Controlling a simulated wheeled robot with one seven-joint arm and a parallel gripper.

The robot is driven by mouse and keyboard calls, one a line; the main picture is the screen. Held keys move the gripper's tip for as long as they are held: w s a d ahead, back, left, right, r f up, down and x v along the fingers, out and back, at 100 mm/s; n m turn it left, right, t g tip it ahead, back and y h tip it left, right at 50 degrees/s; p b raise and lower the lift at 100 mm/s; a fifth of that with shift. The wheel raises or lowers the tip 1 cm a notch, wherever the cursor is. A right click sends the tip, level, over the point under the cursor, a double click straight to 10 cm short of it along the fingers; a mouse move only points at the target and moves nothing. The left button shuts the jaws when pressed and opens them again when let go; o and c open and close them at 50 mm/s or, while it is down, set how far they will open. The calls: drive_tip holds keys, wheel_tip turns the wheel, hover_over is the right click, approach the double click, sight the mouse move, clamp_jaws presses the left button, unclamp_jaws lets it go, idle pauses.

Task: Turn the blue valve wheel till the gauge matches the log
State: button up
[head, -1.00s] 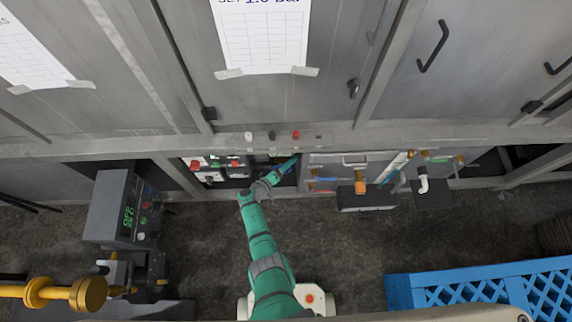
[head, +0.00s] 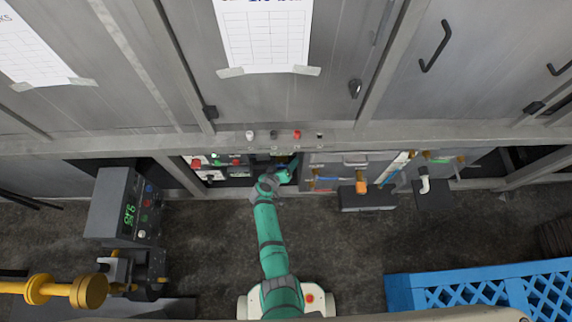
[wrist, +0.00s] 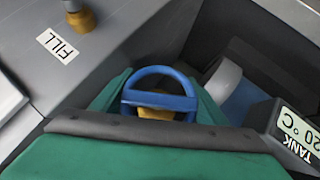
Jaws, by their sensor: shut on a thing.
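The blue valve wheel (wrist: 163,72) shows in the wrist view as a ring over a yellow hub (wrist: 155,113). My gripper (wrist: 160,95) has its green fingers on both sides of the wheel and is shut on it. In the head view my gripper (head: 290,168) reaches into the dark bay under the cabinet ledge, where the wheel is too small to make out. A log sheet (head: 266,35) is taped to the cabinet above; its top line is cut off. I cannot make out a pressure gauge in either view.
A label reading FILL (wrist: 58,46) and a TANK display in °C (wrist: 298,135) flank the wheel. In the head view, a grey control box (head: 125,207) and yellow pipe (head: 60,291) stand left, a blue crate (head: 480,285) lower right. Floor beside my arm is clear.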

drive_tip(key=shift+s+a+f+y, duration=0.1)
drive_tip(key=shift+y, duration=0.2)
idle(0.4)
drive_tip(key=o, duration=0.8)
drive_tip(key=shift+c, duration=0.2)
drive_tip(key=v, duration=1)
drive_tip(key=shift+s+r, duration=0.25)
drive_tip(key=shift+r, duration=0.1)
drive_tip(key=shift+a, duration=0.1)
